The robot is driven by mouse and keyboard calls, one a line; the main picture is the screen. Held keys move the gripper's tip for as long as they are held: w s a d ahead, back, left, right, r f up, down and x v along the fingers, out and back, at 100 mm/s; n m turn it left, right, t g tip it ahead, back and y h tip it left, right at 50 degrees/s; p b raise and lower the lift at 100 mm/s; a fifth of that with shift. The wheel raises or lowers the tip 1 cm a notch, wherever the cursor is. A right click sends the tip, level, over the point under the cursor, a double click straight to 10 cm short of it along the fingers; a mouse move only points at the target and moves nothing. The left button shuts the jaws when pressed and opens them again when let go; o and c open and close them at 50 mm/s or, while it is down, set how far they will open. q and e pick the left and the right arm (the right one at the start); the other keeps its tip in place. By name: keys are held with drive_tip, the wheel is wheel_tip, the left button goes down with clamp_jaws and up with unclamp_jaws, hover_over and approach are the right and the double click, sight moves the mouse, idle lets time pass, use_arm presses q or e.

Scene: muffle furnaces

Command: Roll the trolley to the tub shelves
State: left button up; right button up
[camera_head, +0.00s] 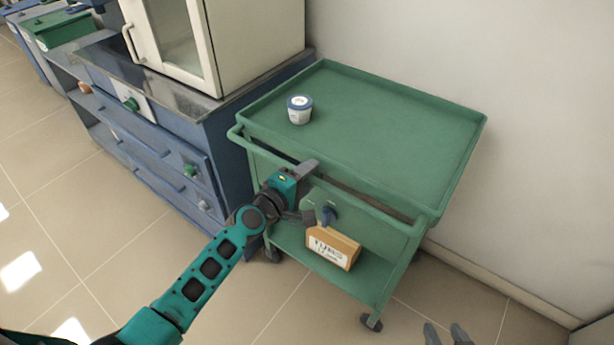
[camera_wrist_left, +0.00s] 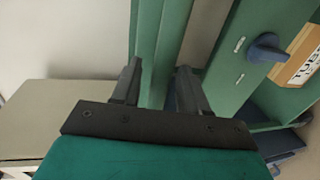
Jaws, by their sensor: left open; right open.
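The green trolley (camera_head: 390,120) stands against the wall, with a raised-rim top tray, a lower shelf and a push handle (camera_head: 250,147) along its near side. My left gripper (camera_head: 308,191) is at the middle of the handle. In the left wrist view its open fingers (camera_wrist_left: 158,88) stand on either side of the green handle bar (camera_wrist_left: 155,45); contact cannot be told. My right gripper (camera_head: 446,334) shows only as two separated dark fingertips at the bottom edge, open and empty, away from the trolley. I cannot identify the tub shelves with certainty.
A white tub with a blue lid (camera_head: 299,109) stands on the top tray. A cardboard box (camera_head: 333,248) sits on the lower shelf. A blue drawer cabinet (camera_head: 190,140) bearing a cream furnace (camera_head: 240,40) is close at the trolley's left. Tiled floor (camera_head: 75,205) is clear at left.

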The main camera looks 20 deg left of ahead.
use_arm(q)
clamp_jaws()
idle(0.4)
